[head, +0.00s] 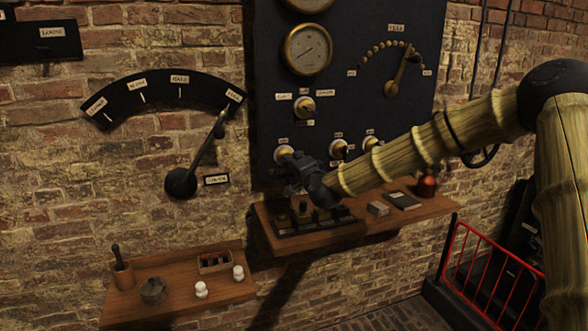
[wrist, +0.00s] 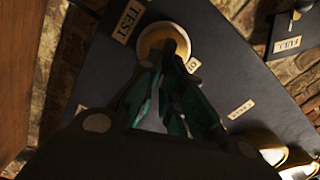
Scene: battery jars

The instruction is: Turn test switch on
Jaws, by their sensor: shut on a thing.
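The test switch (wrist: 152,40) is a round brass knob on the dark panel, with a dark lever across its face. A label reading TEST lies beside it in the wrist view, and another label on its other side is partly hidden. In the head view the test switch (head: 284,151) is the leftmost of the lower row of knobs. My gripper (wrist: 170,68) is at this switch with its fingers shut on the lever. In the head view my gripper (head: 297,163) covers the switch's lower right side.
Two more knobs (head: 339,148) sit to the right on the panel, partly behind my arm. A wooden shelf (head: 352,236) with small items lies just below my gripper. A large lever (head: 205,155) with a curved scale is on the brick wall at left.

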